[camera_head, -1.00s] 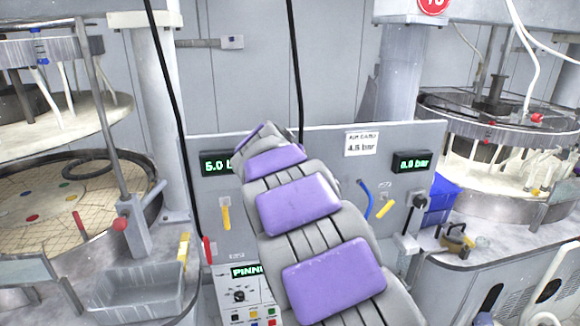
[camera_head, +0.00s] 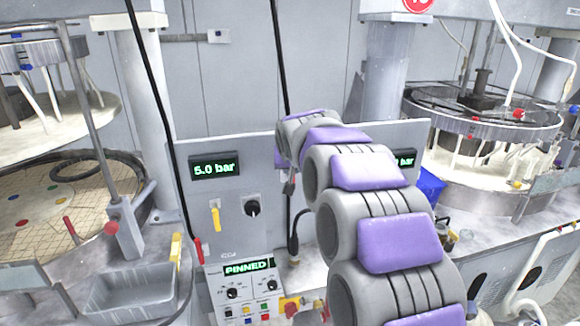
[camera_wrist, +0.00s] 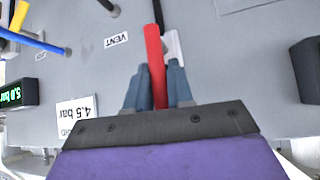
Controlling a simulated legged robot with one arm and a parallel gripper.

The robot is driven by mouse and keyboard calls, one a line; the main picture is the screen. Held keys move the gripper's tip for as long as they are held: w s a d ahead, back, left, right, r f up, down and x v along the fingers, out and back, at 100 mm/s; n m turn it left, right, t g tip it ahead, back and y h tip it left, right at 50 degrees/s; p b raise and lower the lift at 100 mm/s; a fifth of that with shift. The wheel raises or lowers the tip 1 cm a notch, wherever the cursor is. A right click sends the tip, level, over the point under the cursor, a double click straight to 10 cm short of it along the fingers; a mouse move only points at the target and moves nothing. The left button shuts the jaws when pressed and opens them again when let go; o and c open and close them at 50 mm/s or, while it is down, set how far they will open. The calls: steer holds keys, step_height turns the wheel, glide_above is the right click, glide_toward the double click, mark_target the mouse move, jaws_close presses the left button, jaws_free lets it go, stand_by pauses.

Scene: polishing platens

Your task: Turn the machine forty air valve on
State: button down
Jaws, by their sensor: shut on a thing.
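A red lever handle (camera_wrist: 154,60) stands out from the grey panel in the wrist view, beside a label reading VENT (camera_wrist: 117,41). My gripper (camera_wrist: 158,82) has its blue-grey fingers on both sides of this red handle and is shut on it. The wrist picture is upside down against the panel's writing. A 4.5 bar label (camera_wrist: 78,118) and a green bar display (camera_wrist: 22,95) are close by. I cannot tell the valve's on or off position.
The panel (camera_head: 265,155) carries a 5.0 bar display (camera_head: 214,169), a yellow lever (camera_head: 215,218) and a black knob (camera_head: 252,207). A control box below shows PINNED (camera_head: 248,267). A yellow lever (camera_wrist: 35,40) and a blue hose (camera_wrist: 58,48) are near the gripper.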

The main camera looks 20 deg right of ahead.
steer(key=shift+s+f, duration=0.1)
steer(key=shift+f, duration=0.45)
steer(key=c, duration=1.4)
jaws_free()
steer(key=o, duration=0.3)
steer(key=shift+r, duration=0.1)
steer(key=shift+d+r, duration=0.1)
steer(key=shift+r, duration=0.1)
steer(key=shift+s+r, duration=0.3)
steer(key=shift+r, duration=0.2)
steer(key=v, duration=1.6)
steer(key=shift+p, duration=0.4)
steer(key=shift+f, duration=0.1)
